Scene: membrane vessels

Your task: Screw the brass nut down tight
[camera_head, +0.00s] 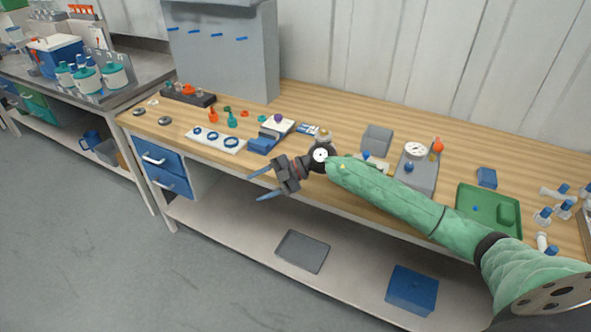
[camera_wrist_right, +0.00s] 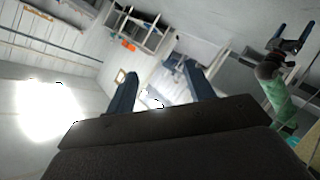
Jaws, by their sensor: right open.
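My right gripper (camera_head: 256,187) is open and empty in the head view, above the front edge of the bench and pointing left. Its two blue fingers also show spread apart in the right wrist view (camera_wrist_right: 160,85), with nothing between them. A second gripper on a green arm, my left one (camera_wrist_right: 294,36), shows at the upper right of the wrist view with its fingers apart. A small brass-coloured piece (camera_head: 432,156) is on the grey gauge block (camera_head: 420,180), right of my right gripper. I cannot tell if this is the nut. Another brass-coloured piece (camera_head: 324,134) lies behind my wrist.
The wooden bench holds a white plate with blue rings (camera_head: 233,147), a blue block (camera_head: 263,146), a grey box (camera_head: 377,139) and a green tray (camera_head: 479,197). A grey tray (camera_head: 302,252) and a blue box (camera_head: 412,288) are on the lower shelf. My right forearm crosses the bench front.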

